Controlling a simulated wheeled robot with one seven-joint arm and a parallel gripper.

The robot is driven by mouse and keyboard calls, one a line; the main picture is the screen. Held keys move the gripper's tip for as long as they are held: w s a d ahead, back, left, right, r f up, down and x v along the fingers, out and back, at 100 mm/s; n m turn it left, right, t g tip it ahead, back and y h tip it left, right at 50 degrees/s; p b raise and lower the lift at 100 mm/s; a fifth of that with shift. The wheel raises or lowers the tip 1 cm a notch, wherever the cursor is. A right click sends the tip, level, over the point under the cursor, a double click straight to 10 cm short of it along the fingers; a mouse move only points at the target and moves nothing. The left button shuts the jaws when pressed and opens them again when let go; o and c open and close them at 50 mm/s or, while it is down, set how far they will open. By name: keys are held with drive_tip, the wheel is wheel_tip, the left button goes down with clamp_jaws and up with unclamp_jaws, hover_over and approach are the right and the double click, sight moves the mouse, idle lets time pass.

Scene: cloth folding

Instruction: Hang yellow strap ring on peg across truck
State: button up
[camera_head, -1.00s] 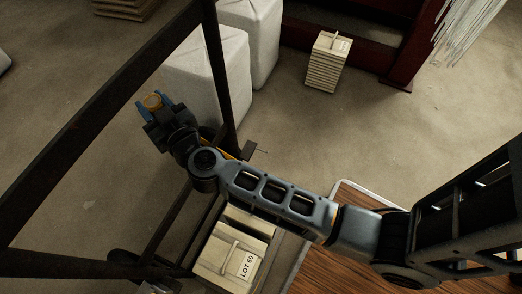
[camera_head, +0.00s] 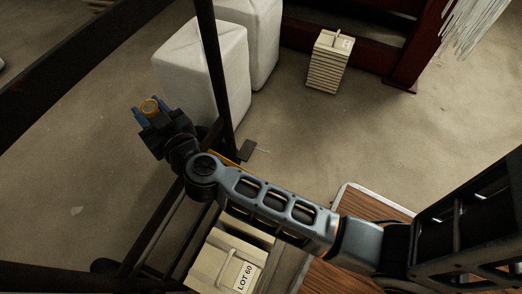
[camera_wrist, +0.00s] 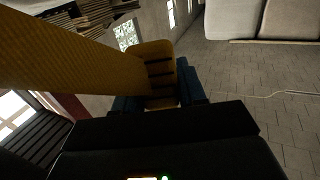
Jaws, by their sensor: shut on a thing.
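My gripper (camera_head: 150,108) is shut on the yellow strap ring (camera_head: 149,106), an orange-yellow end between the blue fingertips, out left of the dark-framed truck's post (camera_head: 213,75). In the wrist view the gripper (camera_wrist: 155,92) grips the strap's ribbed end (camera_wrist: 154,68), and a wide yellow band (camera_wrist: 65,62) runs off to the left. A small yellow piece (camera_head: 224,156) shows behind the arm near the post. A small dark plate with a thin pale rod (camera_head: 263,151) sits just right of the post; I cannot tell whether it is the peg.
A pale box marked LOT 60 (camera_head: 225,263) lies in the truck below my arm. White block-like containers (camera_head: 195,75) stand behind the post. A stacked beige pile (camera_head: 329,62) and a red frame (camera_head: 408,60) are farther back. Bare floor (camera_head: 80,150) lies left of my gripper.

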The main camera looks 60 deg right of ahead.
drive_tip(key=shift+r, duration=0.1)
idle(0.7)
wheel_tip(320, 180, up, 7)
drive_tip(key=p, duration=1)
drive_tip(key=w+a+r+n+y+b, duration=0.1)
drive_tip(key=w+a+r+y+b, duration=0.15)
drive_tip(key=w, duration=0.25)
drive_tip(key=w+a+r+n+y+b, duration=0.1)
drive_tip(key=w+b, duration=0.3)
drive_tip(key=w, duration=0.1)
drive_tip(key=d+f+n+y+b, duration=0.1)
drive_tip(key=d+f+b, duration=0.2)
drive_tip(key=f, duration=0.5)
drive_tip(key=shift+s+d+f+t+y, duration=0.15)
drive_tip(key=shift+s+d+t+y, duration=0.15)
drive_tip(key=shift+t+y, duration=0.1)
drive_tip(key=shift+a+n, duration=0.2)
drive_tip(key=shift+n, duration=0.1)
